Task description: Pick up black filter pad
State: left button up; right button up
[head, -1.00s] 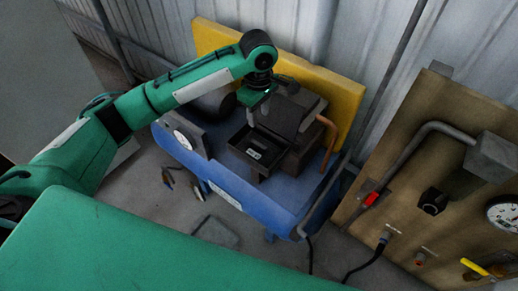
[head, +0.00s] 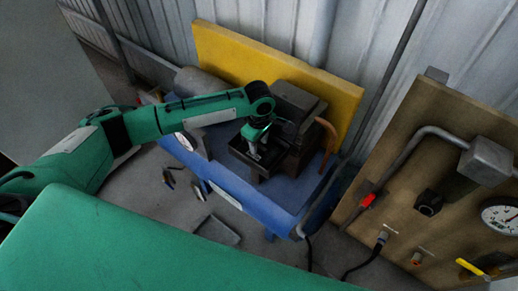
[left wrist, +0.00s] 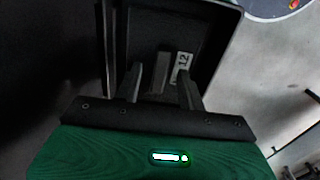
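A black open-topped box (head: 238,150) sits on the blue machine. My left gripper (head: 256,148) points down into it. In the left wrist view the left gripper (left wrist: 161,84) has its two fingers apart inside the box (left wrist: 207,30). A dark grey upright piece, possibly the black filter pad (left wrist: 162,68), stands between the fingers, with what look like narrow gaps on both sides. A pale label (left wrist: 183,62) marked 12 is beside the right finger. The piece cannot be made out in the head view, where the gripper covers it. My right gripper is out of view.
The box is on a blue compressor-like machine (head: 285,195), with a dark block (head: 298,105) and copper pipe (head: 327,135) close to the right. A yellow panel (head: 340,90) stands behind. A brown panel (head: 400,190) with a gauge (head: 502,220) is at right.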

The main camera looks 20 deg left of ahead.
pick_arm(q)
jog(key=shift+f, duration=0.35)
grip_shut()
jog(key=shift+r, duration=0.1)
